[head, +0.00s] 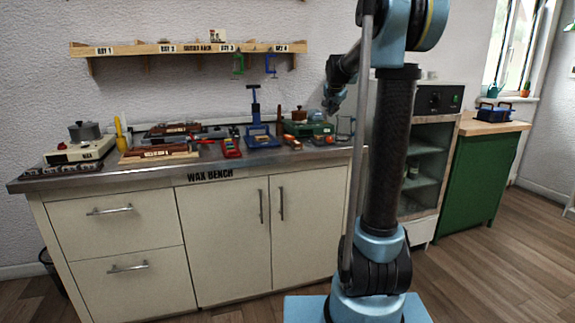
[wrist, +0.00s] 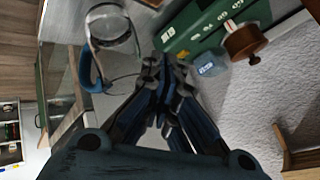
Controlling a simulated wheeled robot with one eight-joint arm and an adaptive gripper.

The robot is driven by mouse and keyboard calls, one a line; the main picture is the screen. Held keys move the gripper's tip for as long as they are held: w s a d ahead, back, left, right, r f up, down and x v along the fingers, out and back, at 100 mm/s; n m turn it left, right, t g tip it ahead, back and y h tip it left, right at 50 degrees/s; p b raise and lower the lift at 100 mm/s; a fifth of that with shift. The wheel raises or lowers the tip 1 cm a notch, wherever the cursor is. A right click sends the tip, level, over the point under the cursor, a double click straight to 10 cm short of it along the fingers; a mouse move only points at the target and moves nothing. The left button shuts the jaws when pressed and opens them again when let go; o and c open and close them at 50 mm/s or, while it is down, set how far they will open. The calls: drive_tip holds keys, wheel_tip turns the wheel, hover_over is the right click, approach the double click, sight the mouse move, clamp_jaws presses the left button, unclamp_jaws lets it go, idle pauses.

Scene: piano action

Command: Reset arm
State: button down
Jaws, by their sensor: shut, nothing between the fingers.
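My gripper (wrist: 165,75) shows in the wrist view with its dark fingertips together and nothing between them. In the head view my gripper (head: 331,106) hangs at the end of my folded blue and black arm, above the right end of the wax bench (head: 330,158). In the wrist view a green box (wrist: 208,28) with a brown knob lies beyond the fingertips. A clear glass jar or loop-shaped holder (wrist: 112,28) is at the upper left of the fingers. I cannot tell whether the fingers touch anything.
The bench holds a grey pot (head: 84,131), brown blocks (head: 160,152), a red tool (head: 231,148) and a blue press (head: 260,130). A wall shelf (head: 190,49) hangs above. A glass-fronted cabinet (head: 424,160) and a green cabinet (head: 484,180) stand to the right.

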drive_tip(key=s+f+n+g, duration=0.2)
drive_tip(key=s+f, duration=0.7)
drive_tip(key=s, duration=0.8)
drive_tip(key=s+f+n+g, duration=0.2)
drive_tip(key=s+f, duration=0.7)
drive_tip(key=s, duration=0.9)
drive_tip(key=s+a+f+n+g+y, duration=0.1)
drive_tip(key=s+f+n, duration=0.5)
drive_tip(key=s, duration=1.2)
wheel_tip(320, 180, down, 4)
drive_tip(key=shift+s+r+g, duration=0.15)
drive_tip(key=shift+r+g, duration=0.05)
drive_tip(key=shift+g, duration=0.6)
